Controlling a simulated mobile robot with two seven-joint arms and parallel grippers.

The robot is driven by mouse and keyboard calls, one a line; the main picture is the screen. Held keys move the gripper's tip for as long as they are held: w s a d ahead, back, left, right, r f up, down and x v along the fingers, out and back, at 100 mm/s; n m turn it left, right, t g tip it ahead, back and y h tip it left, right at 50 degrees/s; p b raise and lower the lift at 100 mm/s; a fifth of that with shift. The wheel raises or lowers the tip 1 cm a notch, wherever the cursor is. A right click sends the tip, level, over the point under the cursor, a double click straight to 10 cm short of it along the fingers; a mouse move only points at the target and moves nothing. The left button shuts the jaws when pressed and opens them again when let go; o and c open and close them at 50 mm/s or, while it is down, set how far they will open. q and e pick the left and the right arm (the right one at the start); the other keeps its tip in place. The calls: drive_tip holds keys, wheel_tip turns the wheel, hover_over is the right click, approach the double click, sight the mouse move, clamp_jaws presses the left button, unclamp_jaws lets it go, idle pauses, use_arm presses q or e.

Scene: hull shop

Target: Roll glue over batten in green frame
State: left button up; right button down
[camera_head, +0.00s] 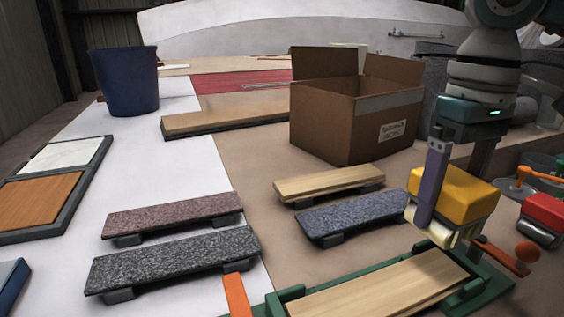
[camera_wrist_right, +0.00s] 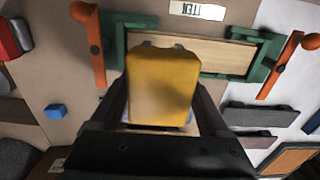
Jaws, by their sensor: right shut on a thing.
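A pale wooden batten (camera_head: 385,287) lies in the green frame (camera_head: 293,294) at the front; it also shows in the right wrist view (camera_wrist_right: 225,52). Orange clamp levers with round knobs stand at the frame's ends, one at the left (camera_head: 237,296) and one at the right (camera_head: 500,256). My right gripper (camera_head: 455,190) is shut on the yellow glue roller (camera_head: 468,196), with a finger on each side of its yellow body. Its pale roller (camera_head: 432,229) points down near the batten's far right end. I cannot tell whether it touches the wood. My left gripper is out of view.
An open cardboard box (camera_head: 345,118) stands behind. Speckled slabs (camera_head: 175,258) and a wooden strip (camera_head: 330,183) rest on small feet left of the roller. A blue bucket (camera_head: 127,82) is far left.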

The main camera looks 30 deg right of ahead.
drive_tip(key=w+a+p, duration=0.4)
drive_tip(key=a, duration=1.2)
drive_tip(key=shift+a+p, duration=0.25)
drive_tip(key=shift+p, duration=0.05)
